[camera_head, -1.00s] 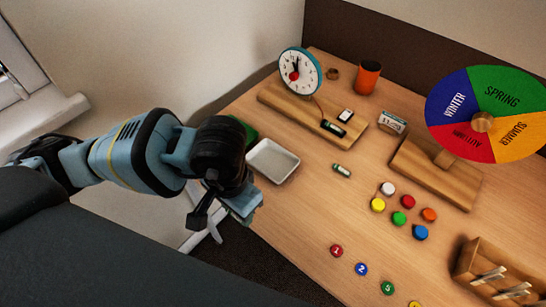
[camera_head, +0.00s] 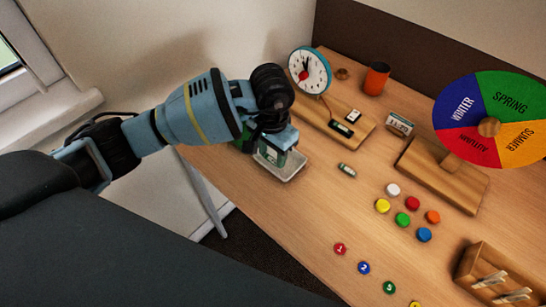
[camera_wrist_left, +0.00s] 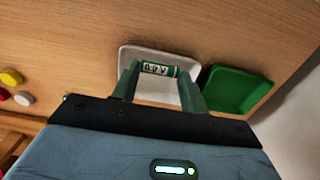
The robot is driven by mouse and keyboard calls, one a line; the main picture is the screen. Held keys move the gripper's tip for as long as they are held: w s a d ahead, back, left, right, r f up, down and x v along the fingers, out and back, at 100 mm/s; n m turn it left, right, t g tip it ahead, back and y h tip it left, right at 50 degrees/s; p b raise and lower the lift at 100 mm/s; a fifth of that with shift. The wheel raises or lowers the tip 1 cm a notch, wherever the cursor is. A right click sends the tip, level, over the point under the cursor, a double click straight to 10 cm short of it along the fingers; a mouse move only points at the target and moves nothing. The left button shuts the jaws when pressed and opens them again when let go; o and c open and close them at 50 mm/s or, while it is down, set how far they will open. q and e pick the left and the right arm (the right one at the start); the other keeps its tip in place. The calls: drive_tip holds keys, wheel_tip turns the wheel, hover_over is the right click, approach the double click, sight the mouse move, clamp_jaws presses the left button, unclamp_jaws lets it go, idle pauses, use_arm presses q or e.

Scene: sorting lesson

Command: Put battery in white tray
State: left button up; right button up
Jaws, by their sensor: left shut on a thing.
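My left gripper (camera_head: 279,163) is over the white tray (camera_head: 290,177) near the table's left edge. It is shut on a green-and-white battery (camera_wrist_left: 158,69) with a dark printed label. In the left wrist view the battery lies across between the gripper's two green fingers (camera_wrist_left: 159,76), with the white tray (camera_wrist_left: 160,93) behind it. I cannot tell whether the battery touches the tray floor. Another small battery (camera_head: 347,171) lies on the table to the right of the tray. My right gripper is not in view.
A green tray (camera_wrist_left: 238,91) sits beside the white tray. Coloured discs (camera_head: 403,219), a season wheel (camera_head: 489,127) and an orange cup (camera_head: 376,79) are to the right.

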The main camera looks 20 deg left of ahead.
sight(273, 167)
use_arm(q)
drive_tip(key=shift+w, duration=0.1)
drive_tip(key=shift+w+f, duration=0.1)
drive_tip(key=shift+w, duration=0.1)
drive_tip(key=shift+f, duration=1.65)
drive_tip(key=shift+f, duration=0.15)
drive_tip(key=o, duration=1)
drive_tip(key=shift+c, duration=0.2)
wheel_tip(273, 167, up, 12)
